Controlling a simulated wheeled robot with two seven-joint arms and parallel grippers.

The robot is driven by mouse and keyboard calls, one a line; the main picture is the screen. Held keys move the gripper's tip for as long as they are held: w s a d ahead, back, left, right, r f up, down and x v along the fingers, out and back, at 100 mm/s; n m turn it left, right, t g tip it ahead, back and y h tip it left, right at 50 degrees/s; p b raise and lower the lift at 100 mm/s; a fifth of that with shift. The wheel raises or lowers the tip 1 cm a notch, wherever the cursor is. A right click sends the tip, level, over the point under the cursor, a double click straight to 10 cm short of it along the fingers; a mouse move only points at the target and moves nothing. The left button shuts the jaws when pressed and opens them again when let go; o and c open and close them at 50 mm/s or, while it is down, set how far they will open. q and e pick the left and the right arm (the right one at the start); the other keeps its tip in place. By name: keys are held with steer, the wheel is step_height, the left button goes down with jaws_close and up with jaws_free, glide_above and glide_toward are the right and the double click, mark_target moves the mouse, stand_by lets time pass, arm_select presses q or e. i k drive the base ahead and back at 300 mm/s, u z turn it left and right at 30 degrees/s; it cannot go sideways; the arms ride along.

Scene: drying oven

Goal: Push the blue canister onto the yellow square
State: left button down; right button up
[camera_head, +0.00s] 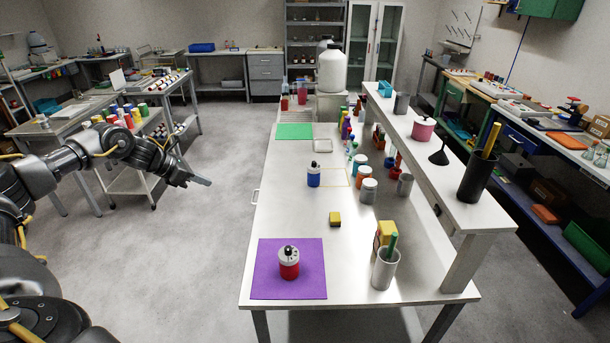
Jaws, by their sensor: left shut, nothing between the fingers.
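The blue canister (313,178) stands upright on the white table, with a white band and a grey and black top. My left gripper (203,181) is shut and empty. It is over the floor left of the table, well apart from the canister. My right gripper is out of view.
A red canister (289,265) stands on a purple mat (312,286) at the near left. A small yellow block (335,219) lies in front of the blue canister. A green mat (294,131) lies farther back. A raised shelf (456,202) runs along the right.

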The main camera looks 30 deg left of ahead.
mark_target(314, 174)
steer(key=i, duration=1.35)
